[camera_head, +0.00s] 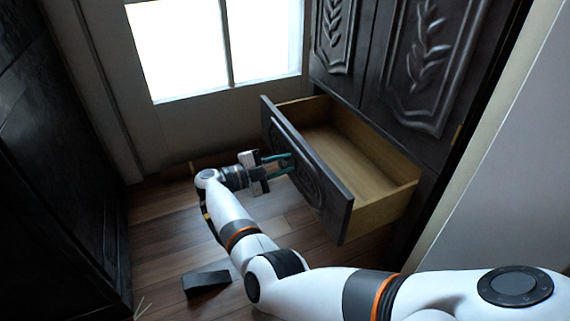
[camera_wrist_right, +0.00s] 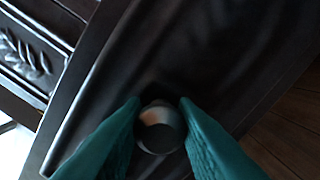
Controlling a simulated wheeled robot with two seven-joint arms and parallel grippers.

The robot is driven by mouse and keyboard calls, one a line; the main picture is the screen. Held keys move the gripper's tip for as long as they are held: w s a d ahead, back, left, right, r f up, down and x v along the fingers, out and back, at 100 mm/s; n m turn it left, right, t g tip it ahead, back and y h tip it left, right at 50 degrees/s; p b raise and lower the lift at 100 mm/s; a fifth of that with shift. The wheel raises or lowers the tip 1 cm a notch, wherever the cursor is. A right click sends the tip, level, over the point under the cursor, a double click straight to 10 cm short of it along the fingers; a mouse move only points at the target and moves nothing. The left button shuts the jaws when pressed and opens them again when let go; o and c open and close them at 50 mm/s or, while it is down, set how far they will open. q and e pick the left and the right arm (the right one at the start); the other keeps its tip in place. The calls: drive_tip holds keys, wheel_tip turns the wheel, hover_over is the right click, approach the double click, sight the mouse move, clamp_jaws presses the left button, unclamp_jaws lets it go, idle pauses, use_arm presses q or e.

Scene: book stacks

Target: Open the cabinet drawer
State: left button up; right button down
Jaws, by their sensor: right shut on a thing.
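The cabinet drawer (camera_head: 355,165) is pulled well out of the dark carved cabinet (camera_head: 415,65), and its pale wooden inside shows empty. Its dark front panel (camera_head: 325,190) faces my right gripper (camera_head: 284,164). In the right wrist view, the gripper's teal fingers (camera_wrist_right: 160,128) are closed on both sides of a round metal knob (camera_wrist_right: 158,127) on the drawer front (camera_wrist_right: 215,50). My left gripper is in neither view.
A bright window (camera_head: 215,45) is in the back wall. A dark piece of furniture (camera_head: 50,170) stands at the left. A small dark block (camera_head: 206,282) lies on the wooden floor (camera_head: 165,235).

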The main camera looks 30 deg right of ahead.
drive_tip(key=shift+d, duration=0.1)
drive_tip(key=c, duration=1.1)
unclamp_jaws()
drive_tip(key=shift+c, duration=0.2)
drive_tip(key=shift+a, duration=0.3)
drive_tip(key=a, duration=0.7)
drive_tip(key=shift+w, duration=0.4)
drive_tip(key=shift+s+d, duration=0.1)
